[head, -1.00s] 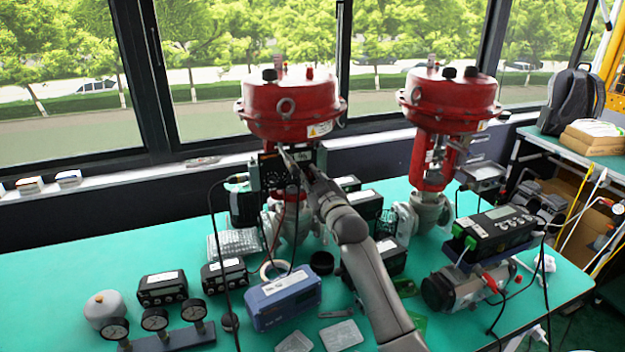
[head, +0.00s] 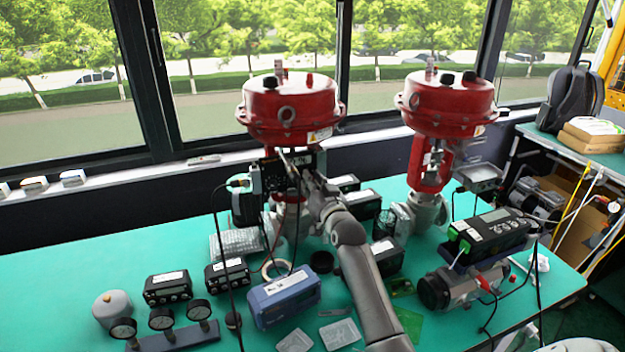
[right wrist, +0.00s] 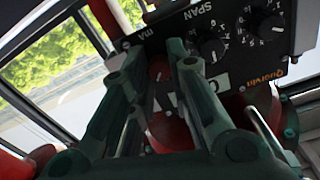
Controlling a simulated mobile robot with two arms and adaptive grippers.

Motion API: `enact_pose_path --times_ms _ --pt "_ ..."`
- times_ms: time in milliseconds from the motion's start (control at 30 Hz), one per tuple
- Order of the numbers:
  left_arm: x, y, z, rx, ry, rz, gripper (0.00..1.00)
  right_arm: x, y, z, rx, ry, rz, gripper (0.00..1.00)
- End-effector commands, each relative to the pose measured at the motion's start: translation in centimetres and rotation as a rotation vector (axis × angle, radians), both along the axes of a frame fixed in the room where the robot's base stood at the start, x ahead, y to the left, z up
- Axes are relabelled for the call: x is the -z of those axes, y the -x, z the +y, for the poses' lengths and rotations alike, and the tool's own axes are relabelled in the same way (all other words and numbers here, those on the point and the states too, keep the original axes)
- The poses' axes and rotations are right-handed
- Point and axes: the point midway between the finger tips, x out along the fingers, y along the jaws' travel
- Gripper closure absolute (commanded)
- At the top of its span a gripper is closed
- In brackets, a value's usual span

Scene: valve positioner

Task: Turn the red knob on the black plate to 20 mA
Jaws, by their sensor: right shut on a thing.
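The black plate (head: 272,176) is mounted upright at the front of the left red valve (head: 290,112). In the right wrist view the black plate (right wrist: 268,38) fills the upper right, upside down, with "SPAN" and "mA" lettering and black dials (right wrist: 207,46). The red knob (right wrist: 159,71) shows partly between the fingertips of my right gripper (right wrist: 158,68). The gripper is shut on it; the fingers hide much of the knob and its scale, so I cannot read its setting. In the head view my right gripper (head: 300,165) reaches the plate. My left gripper is out of view.
A blue device (head: 284,298), pressure gauges (head: 162,318) and several black boxes (head: 168,288) crowd the green table (head: 60,270). A second red valve (head: 450,105) stands to the right.

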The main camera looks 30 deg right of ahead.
Motion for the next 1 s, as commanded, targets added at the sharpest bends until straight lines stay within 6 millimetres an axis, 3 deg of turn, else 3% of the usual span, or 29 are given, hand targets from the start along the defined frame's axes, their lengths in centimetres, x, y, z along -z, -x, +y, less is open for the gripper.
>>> enact_pose_path --times_ms 767,800,867,1000 --pt "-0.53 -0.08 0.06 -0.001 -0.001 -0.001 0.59 0.12 0.00 0.03 0.000 -0.102 -0.022 1.00" --pt "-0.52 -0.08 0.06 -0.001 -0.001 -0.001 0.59 0.12 0.00 0.03 0.000 -0.102 -0.022 0.77" --pt "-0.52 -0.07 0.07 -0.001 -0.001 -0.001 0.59 0.11 0.00 0.03 0.000 -0.101 -0.022 0.72" --pt "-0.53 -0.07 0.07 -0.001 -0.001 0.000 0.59 0.08 0.00 0.03 0.000 -0.100 -0.023 0.72"
